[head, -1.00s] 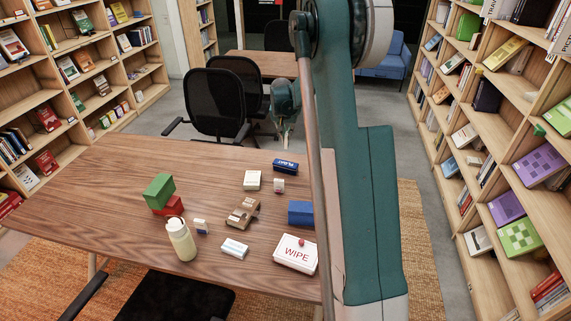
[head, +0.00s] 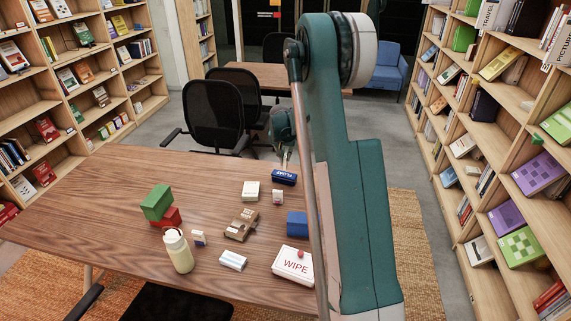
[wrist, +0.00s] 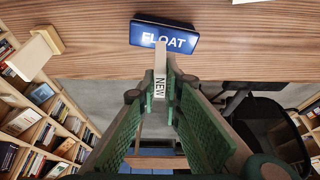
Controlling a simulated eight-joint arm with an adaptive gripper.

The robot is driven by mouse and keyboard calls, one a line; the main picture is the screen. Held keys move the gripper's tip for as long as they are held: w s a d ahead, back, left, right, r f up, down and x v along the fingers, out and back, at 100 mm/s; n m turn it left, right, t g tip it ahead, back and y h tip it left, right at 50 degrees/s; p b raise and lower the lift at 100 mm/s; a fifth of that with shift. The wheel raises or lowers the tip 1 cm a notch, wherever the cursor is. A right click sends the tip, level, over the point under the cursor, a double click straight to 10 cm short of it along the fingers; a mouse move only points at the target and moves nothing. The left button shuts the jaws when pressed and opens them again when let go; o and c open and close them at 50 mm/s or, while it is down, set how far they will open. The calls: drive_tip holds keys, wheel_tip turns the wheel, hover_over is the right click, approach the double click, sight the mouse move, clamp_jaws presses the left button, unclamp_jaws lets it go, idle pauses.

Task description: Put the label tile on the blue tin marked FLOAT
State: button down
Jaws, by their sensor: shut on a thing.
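The blue tin marked FLOAT (head: 284,179) stands near the far edge of the table; in the wrist view the tin (wrist: 146,33) is at the top, its lettering partly covered. My gripper (head: 284,150) is just above and behind it. In the wrist view my gripper (wrist: 174,88) is shut on a narrow pale label tile (wrist: 160,88) reading NEW. The tile's far end overlaps the tin in both views. I cannot tell whether it touches the tin.
The table's left is clear.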

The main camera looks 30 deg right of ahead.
sight(286, 162)
drive_tip(key=shift+f, duration=1.85)
drive_tip(key=shift+f+b, duration=0.2)
drive_tip(key=shift+b, duration=0.2)
drive_tip(key=c, duration=2.5)
unclamp_jaws()
drive_tip(key=shift+r, duration=0.2)
drive_tip(key=p+v, duration=0.1)
drive_tip(key=v, duration=1.1)
drive_tip(key=shift+a, duration=0.1)
